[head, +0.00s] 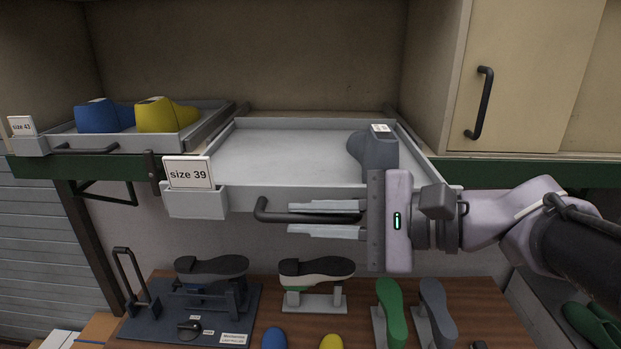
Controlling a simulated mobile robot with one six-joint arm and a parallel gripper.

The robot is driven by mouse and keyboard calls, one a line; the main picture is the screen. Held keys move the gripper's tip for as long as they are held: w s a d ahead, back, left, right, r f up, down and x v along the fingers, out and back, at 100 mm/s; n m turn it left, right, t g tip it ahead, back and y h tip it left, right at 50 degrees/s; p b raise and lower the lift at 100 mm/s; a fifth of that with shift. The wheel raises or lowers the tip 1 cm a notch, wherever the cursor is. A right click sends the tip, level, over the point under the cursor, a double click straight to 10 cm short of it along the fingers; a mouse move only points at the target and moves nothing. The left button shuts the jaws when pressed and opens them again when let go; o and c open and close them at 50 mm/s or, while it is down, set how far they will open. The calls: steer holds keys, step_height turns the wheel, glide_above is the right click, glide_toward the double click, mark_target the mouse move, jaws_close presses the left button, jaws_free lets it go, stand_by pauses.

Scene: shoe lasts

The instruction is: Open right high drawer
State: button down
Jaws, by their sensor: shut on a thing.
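The right high drawer (270,150) is a light grey tray that stands pulled out from the shelf. A "size 39" card (190,172) sits at its front left corner. A grey shoe last (373,152) stands inside at the right. The dark bar handle (275,216) runs along the drawer's front. My gripper (325,219) reaches in from the right, its two fingers one above the other, shut on the handle. The handle's right part is hidden behind the fingers and the gripper body.
A left drawer (65,142) with a "size 43" card holds a blue last (104,116) and a yellow last (166,115). Below, a wooden bench (262,293) carries soles on stands. A cupboard door (530,75) with a dark handle is at upper right.

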steer(key=c, duration=1.5)
jaws_free()
steer(key=shift+w, duration=0.1)
steer(key=shift+o, duration=0.2)
steer(key=b+v, duration=0.1)
steer(key=v, duration=1.6)
steer(key=shift+d+r, duration=0.1)
steer(key=shift+d, duration=0.05)
